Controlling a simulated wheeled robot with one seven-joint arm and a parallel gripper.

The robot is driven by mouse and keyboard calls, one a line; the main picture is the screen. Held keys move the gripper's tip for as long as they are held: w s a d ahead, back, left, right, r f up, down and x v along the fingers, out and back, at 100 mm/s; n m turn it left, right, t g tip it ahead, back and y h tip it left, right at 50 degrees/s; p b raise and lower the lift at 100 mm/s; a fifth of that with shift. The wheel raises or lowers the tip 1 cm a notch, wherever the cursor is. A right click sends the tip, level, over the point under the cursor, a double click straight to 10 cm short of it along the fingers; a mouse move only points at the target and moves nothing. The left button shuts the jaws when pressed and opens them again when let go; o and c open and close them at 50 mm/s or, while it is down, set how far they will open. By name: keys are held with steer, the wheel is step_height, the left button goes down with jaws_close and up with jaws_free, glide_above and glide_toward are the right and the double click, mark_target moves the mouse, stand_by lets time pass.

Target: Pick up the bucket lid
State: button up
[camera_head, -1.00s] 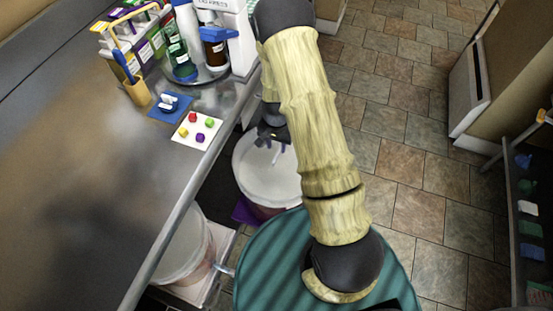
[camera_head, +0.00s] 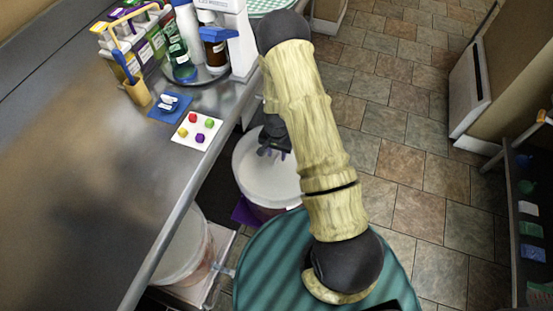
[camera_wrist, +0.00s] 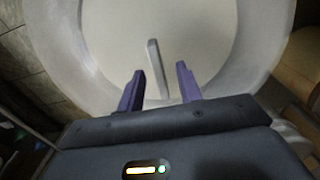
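The bucket lid (camera_head: 275,180) is a pale, round disc on top of a bucket beside the counter. In the wrist view the lid (camera_wrist: 205,45) fills the middle, inside a wide whitish rim. Its raised bar-like handle (camera_wrist: 155,68) stands out from the surface. My gripper (camera_head: 273,153) hangs over the far left part of the lid. Its two purple fingers (camera_wrist: 160,80) are open and apart. The handle shows between them in the wrist view, with its far end beyond the fingertips. I cannot tell whether the fingers touch it. My arm hides part of the lid's right side.
The steel counter edge (camera_head: 190,195) runs close along the left of the bucket. A second whitish bucket (camera_head: 183,250) stands partly under the counter. A white card with coloured pieces (camera_head: 197,131) and a blue mat (camera_head: 169,107) lie on the counter. Tiled floor to the right is open.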

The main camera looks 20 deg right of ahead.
mark_target(276, 157)
stand_by(0.3)
jaws_close()
steer(key=shift+r, duration=0.1)
steer(key=shift+r, duration=0.45)
steer(key=r, duration=0.2)
steer(key=shift+s+a+r, duration=0.25)
steer(key=shift+s+r, duration=0.05)
steer(key=s+a+b, duration=0.1)
steer(key=s+a, duration=0.9)
steer(key=s, duration=0.4)
